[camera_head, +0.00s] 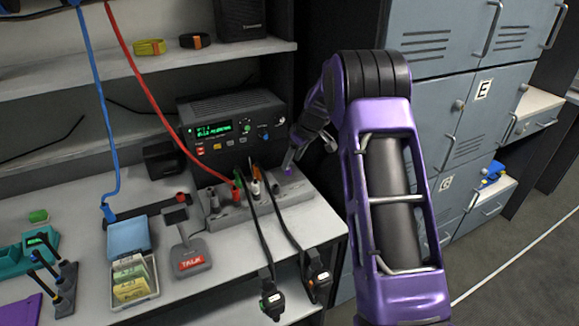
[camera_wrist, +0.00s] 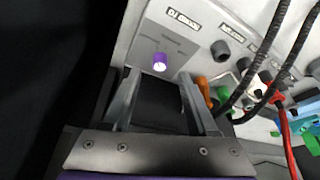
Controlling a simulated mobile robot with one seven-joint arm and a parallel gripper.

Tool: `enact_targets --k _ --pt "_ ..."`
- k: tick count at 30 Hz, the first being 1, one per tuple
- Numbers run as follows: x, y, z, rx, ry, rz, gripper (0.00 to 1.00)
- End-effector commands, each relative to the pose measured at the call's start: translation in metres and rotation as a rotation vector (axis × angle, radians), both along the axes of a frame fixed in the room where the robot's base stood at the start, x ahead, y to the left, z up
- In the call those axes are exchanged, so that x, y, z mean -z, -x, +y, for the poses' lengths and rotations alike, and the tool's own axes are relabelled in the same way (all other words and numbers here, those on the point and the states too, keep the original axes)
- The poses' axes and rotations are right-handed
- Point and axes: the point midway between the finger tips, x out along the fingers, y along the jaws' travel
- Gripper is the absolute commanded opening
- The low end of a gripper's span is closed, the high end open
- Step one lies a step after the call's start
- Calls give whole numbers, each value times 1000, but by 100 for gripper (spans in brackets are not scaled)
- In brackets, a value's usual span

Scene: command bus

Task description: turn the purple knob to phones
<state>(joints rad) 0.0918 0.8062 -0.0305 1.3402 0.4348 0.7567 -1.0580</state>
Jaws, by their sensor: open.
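The purple knob (camera_wrist: 160,62) stands on a grey panel (camera_wrist: 150,38) in the wrist view, with a whitish end facing the camera. A printed label sits beyond it, too blurred to read surely; I cannot read a phones mark. My gripper (camera_wrist: 159,80) is open, its two fingers apart, and the knob shows just beyond and between the fingertips. No contact is visible. In the head view, my gripper (camera_head: 291,162) points down at the right end of the grey jack box. The purple knob (camera_head: 287,172) shows there as a small purple spot, partly hidden by the fingers.
A black radio (camera_head: 232,122) with a green display stands behind the box. Plugs and black cables (camera_head: 262,225) rise beside the knob and hang over the front edge. A red cable (camera_head: 160,100) runs down to the box. A TALK stand (camera_head: 190,262) is at left.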

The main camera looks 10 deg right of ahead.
Motion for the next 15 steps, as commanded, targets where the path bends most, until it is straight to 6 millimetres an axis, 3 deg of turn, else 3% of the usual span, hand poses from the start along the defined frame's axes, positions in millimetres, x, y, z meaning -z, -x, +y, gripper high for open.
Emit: enact_targets --k 6,15 --pt "28 -9 7 0 0 0 59" --pt "35 -12 9 0 1 -2 59"
